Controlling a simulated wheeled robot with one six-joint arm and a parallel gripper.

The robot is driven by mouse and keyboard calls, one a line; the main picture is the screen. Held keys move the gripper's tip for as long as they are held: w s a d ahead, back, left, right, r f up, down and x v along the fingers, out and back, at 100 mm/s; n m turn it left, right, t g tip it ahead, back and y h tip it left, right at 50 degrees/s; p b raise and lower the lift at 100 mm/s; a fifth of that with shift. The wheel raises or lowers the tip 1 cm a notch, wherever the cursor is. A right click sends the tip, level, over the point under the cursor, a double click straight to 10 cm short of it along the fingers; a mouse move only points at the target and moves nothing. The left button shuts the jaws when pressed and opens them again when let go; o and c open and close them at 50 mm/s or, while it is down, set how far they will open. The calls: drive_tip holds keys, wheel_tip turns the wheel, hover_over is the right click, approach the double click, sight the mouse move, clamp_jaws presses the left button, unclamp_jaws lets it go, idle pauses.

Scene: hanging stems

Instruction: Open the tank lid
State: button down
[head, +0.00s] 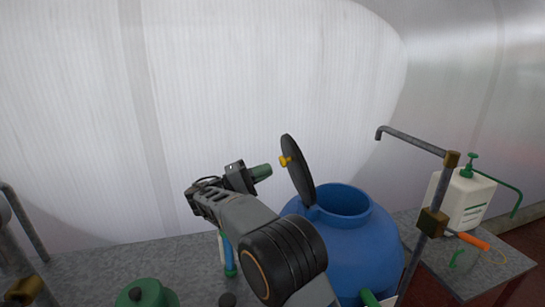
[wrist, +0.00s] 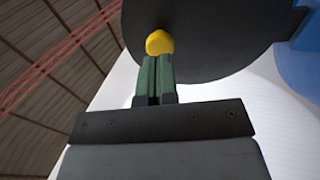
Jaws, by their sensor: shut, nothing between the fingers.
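The blue tank (head: 378,225) stands on the grey bench with its round mouth uncovered. Its dark round lid (head: 300,172) stands up, tilted a little past upright, at the left side of the mouth. A yellow knob (head: 285,160) sticks out of the lid's outer face towards my gripper (head: 267,172). In the wrist view the lid (wrist: 215,35) fills the top, and the yellow knob (wrist: 159,42) is right at the tips of my gripper (wrist: 156,58). The green fingers are shut together with nothing between them. Whether the tips touch the knob I cannot tell.
A white sprayer bottle (head: 464,200) with a green pump stands at the right, near an orange-handled tool (head: 472,241). A metal pipe (head: 412,142) with brass fittings rises right of the tank. A green-topped container (head: 146,292) is at the front left. The space above the bench's left is free.

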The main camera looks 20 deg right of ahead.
sight(286, 159)
drive_tip(key=shift+x, duration=1.35)
drive_tip(key=shift+f, duration=0.1)
drive_tip(key=d+r+y, duration=0.1)
drive_tip(key=d, duration=0.1)
drive_tip(key=d+r+y+p, duration=0.1)
drive_tip(key=shift+d+r+g, duration=0.2)
drive_tip(key=shift+d+g, duration=0.1)
drive_tip(key=shift+d, duration=0.1)
drive_tip(key=shift+y, duration=0.3)
drive_tip(key=shift+a, duration=0.15)
